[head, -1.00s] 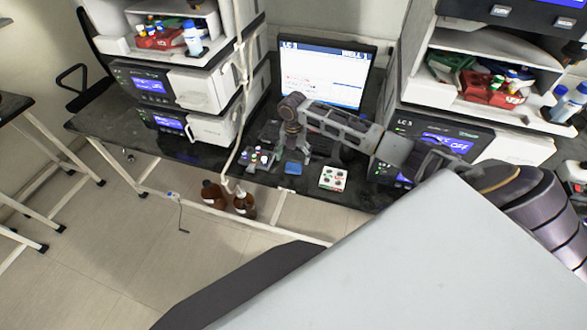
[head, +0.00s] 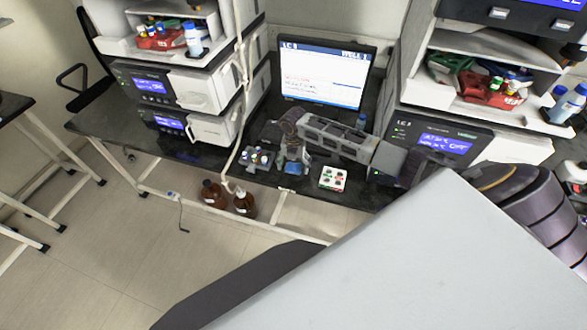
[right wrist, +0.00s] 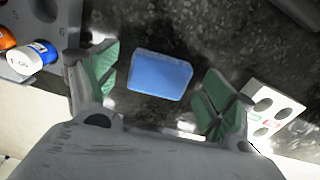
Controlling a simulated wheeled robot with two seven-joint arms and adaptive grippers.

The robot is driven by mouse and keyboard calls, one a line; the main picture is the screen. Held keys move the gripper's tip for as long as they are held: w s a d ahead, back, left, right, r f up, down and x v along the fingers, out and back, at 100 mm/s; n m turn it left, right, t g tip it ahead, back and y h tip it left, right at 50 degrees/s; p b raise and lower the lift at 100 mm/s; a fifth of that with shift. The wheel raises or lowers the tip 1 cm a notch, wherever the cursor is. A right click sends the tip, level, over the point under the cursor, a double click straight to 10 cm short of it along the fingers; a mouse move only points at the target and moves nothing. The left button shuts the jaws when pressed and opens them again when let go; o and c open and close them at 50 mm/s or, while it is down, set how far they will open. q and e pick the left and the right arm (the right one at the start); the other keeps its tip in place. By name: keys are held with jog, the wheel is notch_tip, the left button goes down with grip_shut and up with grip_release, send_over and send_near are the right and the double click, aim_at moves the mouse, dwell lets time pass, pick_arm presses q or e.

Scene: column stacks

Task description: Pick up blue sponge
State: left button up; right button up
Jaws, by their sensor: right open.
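The blue sponge (right wrist: 160,76) lies flat on the dark bench top in the right wrist view. It also shows in the head view (head: 291,168), partly covered by my gripper. My right gripper (right wrist: 158,82) is open, with its green-padded fingers on either side of the sponge and apart from it. In the head view, my right gripper (head: 291,166) is directly over the sponge, pointing down. My left gripper is not in view.
A white tray with round holes (head: 333,177) lies right of the sponge. A grey rack with capped vials (head: 256,158) stands to its left. A monitor (head: 322,75) stands behind. Instrument stacks flank both sides. Brown bottles (head: 243,203) stand below the bench's front edge.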

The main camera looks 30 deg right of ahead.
aim_at(293, 166)
jog(key=c, duration=0.9)
jog(key=shift+o, duration=0.2)
notch_tip(293, 166, up, 10)
jog(key=shift+o, duration=0.2)
dwell(0.5)
jog(key=shift+c, duration=0.9)
jog(key=shift+m, duration=0.4)
